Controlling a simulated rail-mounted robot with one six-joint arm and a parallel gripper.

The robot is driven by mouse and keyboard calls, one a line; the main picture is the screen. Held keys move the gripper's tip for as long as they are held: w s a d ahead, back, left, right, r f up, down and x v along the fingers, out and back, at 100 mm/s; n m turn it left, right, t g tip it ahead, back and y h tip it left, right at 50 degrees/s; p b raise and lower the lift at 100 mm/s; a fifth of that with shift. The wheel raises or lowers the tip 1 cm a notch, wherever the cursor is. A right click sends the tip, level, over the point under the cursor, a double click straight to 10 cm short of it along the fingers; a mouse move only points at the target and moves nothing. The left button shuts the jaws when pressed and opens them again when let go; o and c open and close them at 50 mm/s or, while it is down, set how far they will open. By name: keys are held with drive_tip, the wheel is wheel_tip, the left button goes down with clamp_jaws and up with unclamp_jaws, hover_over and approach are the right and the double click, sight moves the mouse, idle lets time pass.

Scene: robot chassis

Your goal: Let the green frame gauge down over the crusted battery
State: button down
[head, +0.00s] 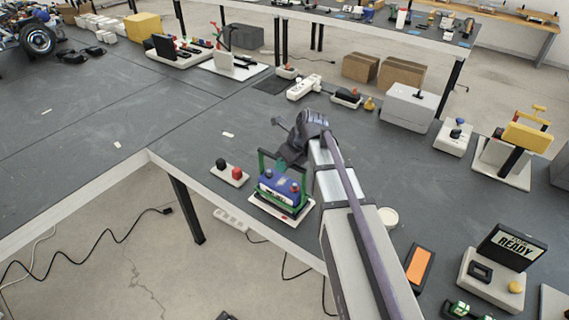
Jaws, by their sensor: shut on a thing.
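The blue battery (277,189) stands on a pale base plate (287,214) near the table's front edge. It has a pale label and two terminal tops, one reddish. The green frame gauge (262,161) shows as a green post at the battery's left rear and green bars beside the battery. It appears to be around or just over the battery; I cannot tell whether it rests on the plate. My gripper (284,160) is above and behind the battery, shut on the green frame gauge. The grip itself is small and partly hidden by my wrist.
A pale block with black and red knobs (229,173) sits close left of the battery. A round white dish (388,218) and an orange-faced device (419,268) lie right of my arm. A power strip (303,88) lies behind.

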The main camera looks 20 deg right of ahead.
drive_tip(key=shift+f+b, duration=0.9)
drive_tip(key=shift+f, duration=0.1)
drive_tip(key=c, duration=1)
unclamp_jaws()
drive_tip(key=shift+r, duration=0.1)
drive_tip(key=p+v, duration=1)
drive_tip(key=shift+d+r, duration=0.2)
drive_tip(key=shift+r, duration=0.1)
